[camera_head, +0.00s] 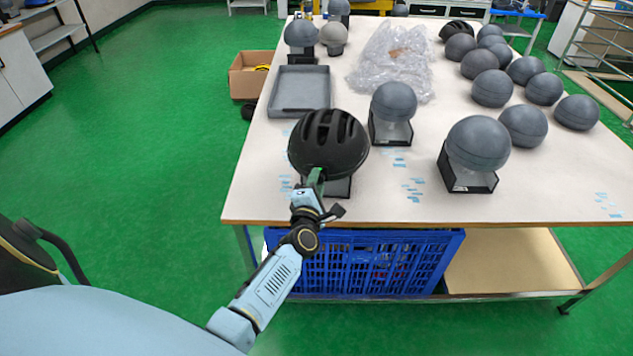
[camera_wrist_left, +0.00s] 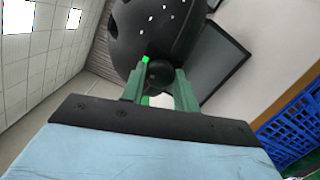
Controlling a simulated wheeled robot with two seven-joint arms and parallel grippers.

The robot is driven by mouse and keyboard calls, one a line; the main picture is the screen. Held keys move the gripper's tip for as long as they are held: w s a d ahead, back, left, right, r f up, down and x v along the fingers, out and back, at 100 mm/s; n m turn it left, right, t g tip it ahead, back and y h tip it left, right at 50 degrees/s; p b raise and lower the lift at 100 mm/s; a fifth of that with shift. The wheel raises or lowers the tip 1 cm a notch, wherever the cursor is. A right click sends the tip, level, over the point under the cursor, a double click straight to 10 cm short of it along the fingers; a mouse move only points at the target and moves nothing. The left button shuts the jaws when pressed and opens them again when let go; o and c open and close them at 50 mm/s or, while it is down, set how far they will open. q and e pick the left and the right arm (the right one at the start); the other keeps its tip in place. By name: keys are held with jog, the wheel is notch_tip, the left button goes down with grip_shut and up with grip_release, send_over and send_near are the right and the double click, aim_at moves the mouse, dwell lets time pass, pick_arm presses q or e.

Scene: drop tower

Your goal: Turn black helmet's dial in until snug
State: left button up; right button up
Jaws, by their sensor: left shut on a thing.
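The black helmet (camera_head: 328,142) sits on a dark stand at the front left of the table, and its vents show on top. My left gripper (camera_head: 316,182) reaches up to its near lower edge. In the left wrist view, the left gripper (camera_wrist_left: 160,82) has its green fingers shut on a round black dial (camera_wrist_left: 160,73) just under the rim of the helmet (camera_wrist_left: 165,30). The stand shows behind the fingers in that view. The fit of the helmet inside is hidden. My right gripper is not in view.
Grey headforms on stands (camera_head: 393,103) and (camera_head: 478,145) stand to the right of the helmet on the white table (camera_head: 400,195). A grey tray (camera_head: 300,110) lies behind it, with plastic wrap (camera_head: 392,65) further back. A blue crate (camera_head: 365,265) is below.

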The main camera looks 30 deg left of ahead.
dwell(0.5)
pick_arm(q)
jog(key=o, duration=1)
jog(key=v, duration=1.3)
jog(key=shift+s+d, duration=0.1)
jog(key=shift+s, duration=0.1)
